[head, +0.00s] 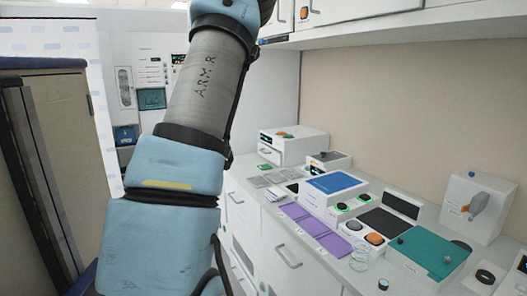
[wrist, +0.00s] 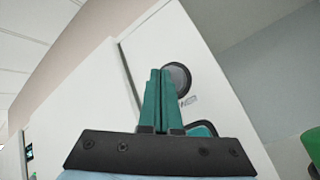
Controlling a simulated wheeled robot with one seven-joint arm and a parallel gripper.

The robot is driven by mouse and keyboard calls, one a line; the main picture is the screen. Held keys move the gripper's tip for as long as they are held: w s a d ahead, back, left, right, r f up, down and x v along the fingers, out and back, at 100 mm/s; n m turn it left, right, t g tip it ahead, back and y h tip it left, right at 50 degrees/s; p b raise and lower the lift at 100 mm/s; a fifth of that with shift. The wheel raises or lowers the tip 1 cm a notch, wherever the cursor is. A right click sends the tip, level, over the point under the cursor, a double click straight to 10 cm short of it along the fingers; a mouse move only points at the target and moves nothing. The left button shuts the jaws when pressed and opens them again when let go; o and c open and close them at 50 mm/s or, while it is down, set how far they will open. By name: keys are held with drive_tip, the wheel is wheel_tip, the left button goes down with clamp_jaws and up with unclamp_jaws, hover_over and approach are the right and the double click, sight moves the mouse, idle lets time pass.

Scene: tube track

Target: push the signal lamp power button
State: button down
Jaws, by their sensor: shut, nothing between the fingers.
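My gripper (wrist: 159,75) shows in the wrist view as two teal fingers pressed together, shut and empty. It is out of the head view, where my arm leaves through the top edge. I cannot tell which thing is the signal lamp or its power button. Candidates in the head view are a small white box with green-ringed buttons (head: 342,207) and a white box with a black and an orange button (head: 375,239), both on the counter. None of these counter devices can be made out in the wrist view, and no contact with any button is visible.
A white panel with a round dark window (wrist: 178,79) lies behind the fingers. The counter also holds a blue-topped box (head: 337,183), a teal-topped box (head: 428,250), purple pads (head: 310,228) and a white box with a grey lever (head: 477,207). Cabinets (head: 370,17) hang above.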

drive_tip(key=shift+w+d, duration=0.25)
drive_tip(key=shift+d, duration=0.15)
idle(0.3)
drive_tip(key=shift+a, duration=0.15)
drive_tip(key=shift+s+a+b, duration=0.45)
drive_tip(key=shift+a+b, duration=0.3)
drive_tip(key=shift+b, duration=0.5)
drive_tip(key=s+a+b, duration=0.3)
drive_tip(key=a+b, duration=0.2)
drive_tip(key=b, duration=0.1)
drive_tip(key=shift+a+b, duration=0.15)
drive_tip(key=shift+b, duration=0.2)
